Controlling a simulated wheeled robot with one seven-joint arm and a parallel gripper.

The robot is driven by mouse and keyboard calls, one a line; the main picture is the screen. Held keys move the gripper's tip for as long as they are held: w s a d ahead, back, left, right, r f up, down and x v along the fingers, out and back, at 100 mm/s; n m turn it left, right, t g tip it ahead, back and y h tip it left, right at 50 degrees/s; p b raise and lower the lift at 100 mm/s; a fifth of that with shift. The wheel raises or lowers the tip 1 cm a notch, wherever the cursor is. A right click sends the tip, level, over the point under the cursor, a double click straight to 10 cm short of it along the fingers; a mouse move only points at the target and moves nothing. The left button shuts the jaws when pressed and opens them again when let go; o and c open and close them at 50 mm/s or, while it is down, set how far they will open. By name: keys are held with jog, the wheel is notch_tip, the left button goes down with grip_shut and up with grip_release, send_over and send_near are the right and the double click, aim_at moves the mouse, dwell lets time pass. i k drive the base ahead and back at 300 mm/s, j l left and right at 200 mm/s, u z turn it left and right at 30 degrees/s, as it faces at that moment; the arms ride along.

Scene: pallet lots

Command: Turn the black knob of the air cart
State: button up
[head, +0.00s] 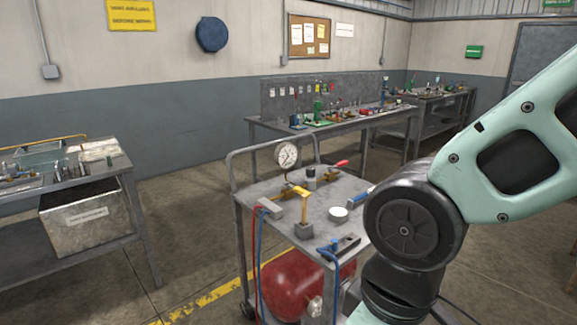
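The air cart (262,190) stands in the lower middle of the head view, with a grey top and a push rail. A small black knob (311,172) stands on the cart's top, toward the back, between the round white gauge (287,156) and a red-handled part (341,164). It is small in this view, and its turn position cannot be told. My arm comes in from the right and covers the cart's right side. My gripper is not in view, so what it holds cannot be seen.
A red tank (290,285) sits below. A bench (135,200) stands at left, with open floor between.

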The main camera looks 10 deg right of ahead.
aim_at(310, 171)
jog(key=i+l+u, duration=0.1)
jog(key=i+l, duration=0.15)
jog(key=i+l+u, duration=0.1)
jog(key=i+l, duration=0.15)
jog(key=l, duration=0.15)
jog(key=i+l+u, duration=0.1)
jog(key=i+l, duration=0.15)
jog(key=i+l+u, duration=0.1)
jog(key=l, duration=0.35)
jog(key=i+l+u, duration=0.1)
jog(key=i+l, duration=0.25)
jog(key=i+l+u, duration=0.15)
jog(key=l, duration=0.3)
